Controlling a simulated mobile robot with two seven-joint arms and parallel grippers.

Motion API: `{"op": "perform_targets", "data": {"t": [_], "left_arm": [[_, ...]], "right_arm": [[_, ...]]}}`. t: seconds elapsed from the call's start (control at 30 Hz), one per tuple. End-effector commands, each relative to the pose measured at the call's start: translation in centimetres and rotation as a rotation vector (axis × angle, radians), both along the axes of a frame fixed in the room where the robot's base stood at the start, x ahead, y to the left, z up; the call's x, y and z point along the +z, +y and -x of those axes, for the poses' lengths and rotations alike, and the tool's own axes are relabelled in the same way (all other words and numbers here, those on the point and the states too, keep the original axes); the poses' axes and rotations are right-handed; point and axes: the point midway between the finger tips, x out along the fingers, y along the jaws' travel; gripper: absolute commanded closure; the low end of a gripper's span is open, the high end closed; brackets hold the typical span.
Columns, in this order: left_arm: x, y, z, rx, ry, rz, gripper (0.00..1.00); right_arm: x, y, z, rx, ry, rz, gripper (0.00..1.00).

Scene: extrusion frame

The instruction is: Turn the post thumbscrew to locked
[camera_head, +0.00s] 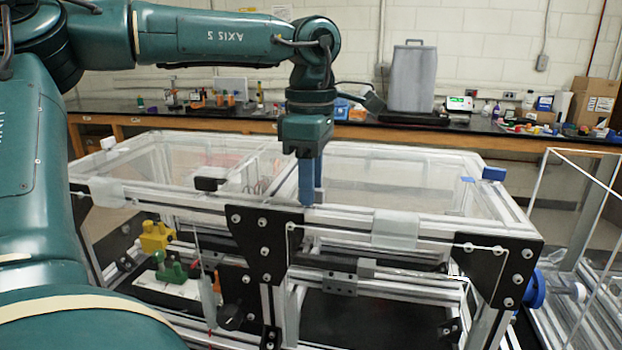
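My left gripper (311,180) points straight down with blue fingers over the top front rail (350,222) of the extrusion frame, just right of the black joining plate (264,240). Its fingers overlap in this view, so their gap cannot be judged, and I cannot tell whether they touch the rail. A black round knob (231,317) sits low on the frame, left of the middle post. A blue round knob (536,289) sits at the right end. I cannot tell which is the post thumbscrew, or its turned position. My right gripper is not in view.
Clear panels (385,175) cover the frame top. A black clip (209,184) and a blue block (493,174) stand on it. Yellow (157,236) and green (172,268) parts sit inside at left. A cluttered bench (410,133) stands behind, and a clear-walled frame (580,230) at right.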

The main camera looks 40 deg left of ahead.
Motion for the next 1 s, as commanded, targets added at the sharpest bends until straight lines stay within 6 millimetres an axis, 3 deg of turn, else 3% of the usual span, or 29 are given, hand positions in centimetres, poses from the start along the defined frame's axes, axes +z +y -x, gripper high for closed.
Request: {"op": "perform_targets", "data": {"t": [0.37,0.8,1.0], "left_arm": [[1.0,0.0,-0.1,0.002,-0.002,0.000,0.67],[10.2,0.0,-0.1,0.002,-0.003,-0.001,0.67],[12.6,0.0,0.0,0.001,-0.001,0.000,0.67]], "right_arm": [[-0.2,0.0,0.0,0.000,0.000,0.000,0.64],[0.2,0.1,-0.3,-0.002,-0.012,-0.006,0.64],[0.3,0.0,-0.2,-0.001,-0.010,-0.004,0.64]]}}
